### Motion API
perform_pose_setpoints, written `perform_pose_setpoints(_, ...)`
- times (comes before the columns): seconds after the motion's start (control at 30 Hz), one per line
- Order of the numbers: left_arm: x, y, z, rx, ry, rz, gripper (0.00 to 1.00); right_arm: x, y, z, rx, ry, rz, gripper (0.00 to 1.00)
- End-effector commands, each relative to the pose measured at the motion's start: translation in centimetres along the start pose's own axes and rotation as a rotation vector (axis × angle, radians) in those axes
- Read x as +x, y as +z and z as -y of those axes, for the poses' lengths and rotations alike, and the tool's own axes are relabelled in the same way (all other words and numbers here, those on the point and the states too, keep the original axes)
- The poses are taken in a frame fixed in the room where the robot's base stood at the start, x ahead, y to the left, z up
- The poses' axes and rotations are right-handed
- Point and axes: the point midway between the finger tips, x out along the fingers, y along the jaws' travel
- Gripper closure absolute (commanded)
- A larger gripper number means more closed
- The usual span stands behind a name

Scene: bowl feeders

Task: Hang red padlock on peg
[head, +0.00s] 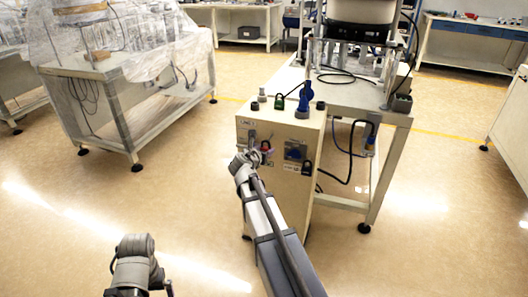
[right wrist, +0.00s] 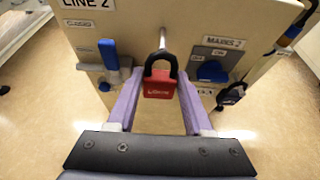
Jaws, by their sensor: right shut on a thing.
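The red padlock (right wrist: 159,84) with a black shackle is upright between the fingers of my right gripper (right wrist: 160,80), which is shut on its body. In the head view the red padlock (head: 266,147) is small and partly hidden by my right gripper (head: 262,155) at the cabinet front. A thin metal peg (right wrist: 163,38) sticks out from the panel just above and behind the shackle. I cannot tell whether the shackle is around the peg or only in front of it. My left arm shows at the lower left of the head view; its fingers do not show.
The cream cabinet (head: 280,130) carries a blue lever (right wrist: 110,58) left of the padlock and a blue switch (right wrist: 212,71) right of it. A black padlock (right wrist: 232,94) hangs farther right. A green padlock (head: 279,101) stands on top. A bench (head: 352,94) adjoins behind; floor at left is clear.

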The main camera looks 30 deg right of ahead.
Motion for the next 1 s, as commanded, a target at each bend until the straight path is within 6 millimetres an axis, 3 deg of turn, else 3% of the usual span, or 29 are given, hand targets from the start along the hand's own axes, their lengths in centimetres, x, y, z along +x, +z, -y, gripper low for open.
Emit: perform_pose_setpoints(1.0,0.0,0.0,0.0,0.000,0.000,0.000,0.00,1.9,0.8,0.0,0.000,-0.001,0.000,1.00)
